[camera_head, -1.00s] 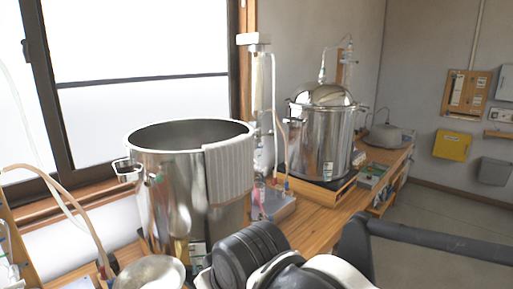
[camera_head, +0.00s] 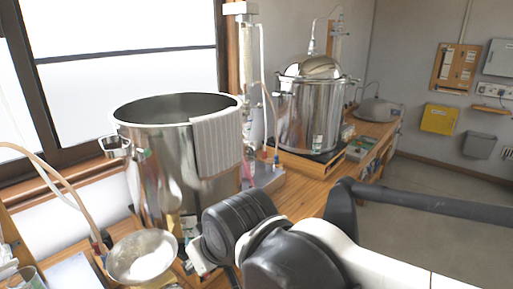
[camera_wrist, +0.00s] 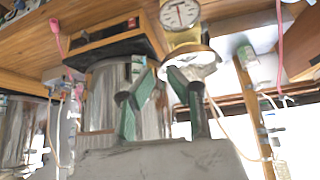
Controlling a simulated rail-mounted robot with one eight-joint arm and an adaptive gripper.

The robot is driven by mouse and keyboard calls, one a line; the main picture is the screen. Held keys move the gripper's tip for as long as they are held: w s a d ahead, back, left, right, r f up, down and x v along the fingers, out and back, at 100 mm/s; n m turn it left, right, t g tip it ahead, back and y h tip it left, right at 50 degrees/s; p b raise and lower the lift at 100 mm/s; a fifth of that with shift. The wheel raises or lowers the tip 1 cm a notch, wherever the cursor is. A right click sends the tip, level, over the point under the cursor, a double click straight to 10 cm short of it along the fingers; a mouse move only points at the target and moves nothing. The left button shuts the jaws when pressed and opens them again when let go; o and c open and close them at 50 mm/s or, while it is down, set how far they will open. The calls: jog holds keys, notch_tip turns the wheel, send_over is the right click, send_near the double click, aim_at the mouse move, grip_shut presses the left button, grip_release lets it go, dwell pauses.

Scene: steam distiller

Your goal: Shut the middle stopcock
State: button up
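Small red and blue fittings (camera_head: 270,155) sit on hoses above a metal box behind the open steel pot (camera_head: 165,165). More hose fittings (camera_head: 101,246) show at the left, near a metal bowl (camera_head: 143,256). I cannot tell which part is the middle stopcock; its handle is too small or hidden. In the wrist view, my gripper (camera_wrist: 160,90) has its two green-padded fingers apart with nothing clearly between them. Behind the fingers are a steel vessel (camera_wrist: 105,85) and a round dial gauge (camera_wrist: 180,13). In the head view, the fingers are not clearly visible.
A lidded steel pot (camera_head: 308,115) stands on the wooden bench (camera_head: 312,197) at the back. A grey cloth (camera_head: 216,142) hangs over the open pot's rim. Thin hoses (camera_head: 45,165) arch at the left. Open floor (camera_head: 440,180) lies to the right.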

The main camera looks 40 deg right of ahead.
jog(key=o, duration=0.4)
jog(key=shift+y, duration=0.3)
jog(key=w+d, duration=0.1)
jog(key=w, duration=0.1)
jog(key=w+d+b, duration=0.1)
jog(key=w, duration=0.1)
jog(key=w+d+f+b, duration=0.1)
jog(key=w, duration=0.1)
jog(key=shift+w+d, duration=0.35)
jog(key=shift+d, duration=0.05)
jog(key=n+t+y+b, duration=0.2)
jog(key=t+b, duration=0.8)
jog(key=t, duration=0.1)
send_near(256, 144)
jog(key=w, duration=0.7)
jog(key=w+a, duration=0.1)
jog(key=w, duration=0.2)
jog(key=shift+w+f, duration=0.15)
jog(key=shift+f, duration=0.1)
jog(key=shift+a, duration=0.1)
jog(key=shift+c, duration=0.4)
grip_shut()
